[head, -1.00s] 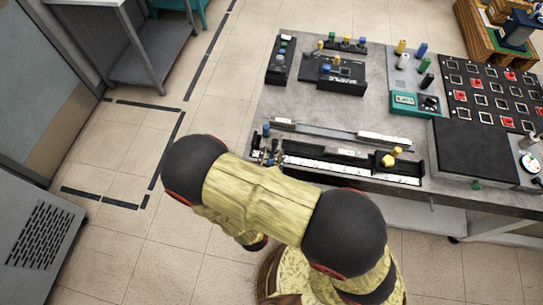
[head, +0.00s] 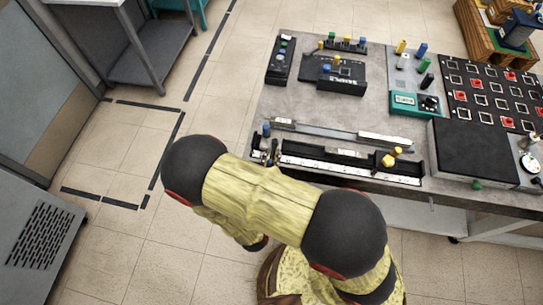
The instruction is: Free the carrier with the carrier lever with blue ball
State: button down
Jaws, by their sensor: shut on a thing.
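The long black rail (head: 345,168) with a white scale strip lies along the table's front edge. A yellow-ball lever (head: 390,158) stands near its right end. A blue knob (head: 266,129) shows just behind its left end. My gripper (head: 268,156) is at the rail's left end, mostly hidden behind my own yellow arm link; only small dark and metallic parts show. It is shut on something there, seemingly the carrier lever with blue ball. The lever and carrier are too small and covered to make out clearly.
Behind the rail lies a thin metal bar (head: 325,131) with a white label. A black box (head: 478,152) stands to the right, near a teal meter (head: 416,104). A black device (head: 342,75) sits farther back. Floor left of the table is clear.

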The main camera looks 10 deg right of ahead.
aim_at(272, 144)
jog(key=shift+a, duration=0.1)
dwell(0.3)
jog(key=m+g+h, duration=0.1)
jog(key=h, duration=0.1)
jog(key=w+a+m+g+h, duration=0.1)
jog(key=m+h, duration=0.1)
jog(key=a+m+g+h, duration=0.1)
jog(key=m+g+h, duration=0.1)
jog(key=shift+w+f+h+b, duration=0.1)
jog(key=shift+w+h+b, duration=0.15)
jog(key=shift+h+b, duration=0.1)
jog(key=shift+w+a+m+g+h+b, duration=0.2)
jog(key=shift+w+m+g+h, duration=0.1)
jog(key=shift+m+g+h, duration=0.55)
jog(key=shift+w+a+m+g+h+b, duration=0.25)
jog(key=shift+m+g+h, duration=0.25)
jog(key=shift+g, duration=0.65)
jog(key=shift+w+a+m+g+h+b, duration=0.25)
jog(key=shift+m+g+h, duration=0.25)
jog(key=shift+m+g, duration=0.45)
jog(key=shift+w, duration=0.1)
jog(key=c, duration=1.7)
grip_release()
jog(key=shift+c, duration=0.2)
jog(key=v, duration=1.2)
